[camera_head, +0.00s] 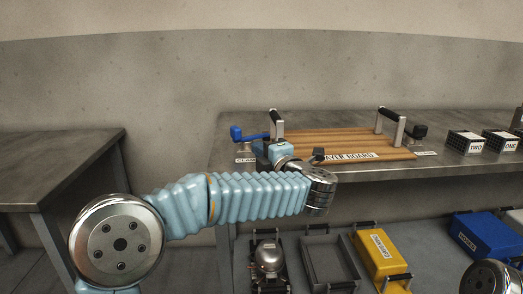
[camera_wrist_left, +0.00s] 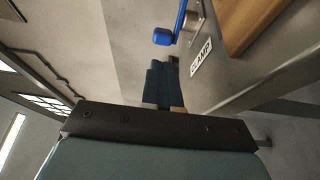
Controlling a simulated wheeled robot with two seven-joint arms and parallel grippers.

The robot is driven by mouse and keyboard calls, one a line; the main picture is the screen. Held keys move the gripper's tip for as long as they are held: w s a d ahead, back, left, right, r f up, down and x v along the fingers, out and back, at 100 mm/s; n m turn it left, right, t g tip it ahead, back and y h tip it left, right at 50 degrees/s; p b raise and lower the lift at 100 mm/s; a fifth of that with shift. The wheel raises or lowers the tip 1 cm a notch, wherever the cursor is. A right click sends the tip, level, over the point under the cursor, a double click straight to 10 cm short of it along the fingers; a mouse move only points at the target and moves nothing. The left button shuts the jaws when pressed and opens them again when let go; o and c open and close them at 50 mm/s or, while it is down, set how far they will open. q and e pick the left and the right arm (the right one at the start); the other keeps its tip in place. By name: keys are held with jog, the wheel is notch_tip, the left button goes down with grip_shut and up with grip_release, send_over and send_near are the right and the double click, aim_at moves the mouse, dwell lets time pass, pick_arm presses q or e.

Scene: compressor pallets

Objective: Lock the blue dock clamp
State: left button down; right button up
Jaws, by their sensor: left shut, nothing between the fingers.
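The blue clamp handle (camera_head: 236,133) stands at the left end of the bench top, behind a label reading "CLA…" in the head view. In the left wrist view the blue lever (camera_wrist_left: 163,37) has a rounded knob and joins a metal bracket by the "CLAMP" label (camera_wrist_left: 201,57). My left gripper (camera_head: 261,152) is by the front left corner of the wooden layer board (camera_head: 340,143), to the right of the blue knob. In the wrist view its dark fingers (camera_wrist_left: 161,82) are shut, empty and apart from the knob. My right gripper is out of view.
The board has two upright handles (camera_head: 391,125). Small crates marked TWO (camera_head: 465,143) and ONE (camera_head: 500,141) stand at the right. A lower shelf holds a compressor (camera_head: 268,258), a grey tray (camera_head: 329,262), a yellow case (camera_head: 383,255) and a blue case (camera_head: 485,238). The left table (camera_head: 65,160) is bare.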

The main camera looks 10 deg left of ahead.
aim_at(239, 134)
pick_arm(q)
jog(key=p+x, duration=0.1)
jog(key=x, duration=0.8)
jog(key=shift+w+a, duration=0.25)
jog(key=shift+w, duration=0.05)
jog(key=shift+a, duration=0.1)
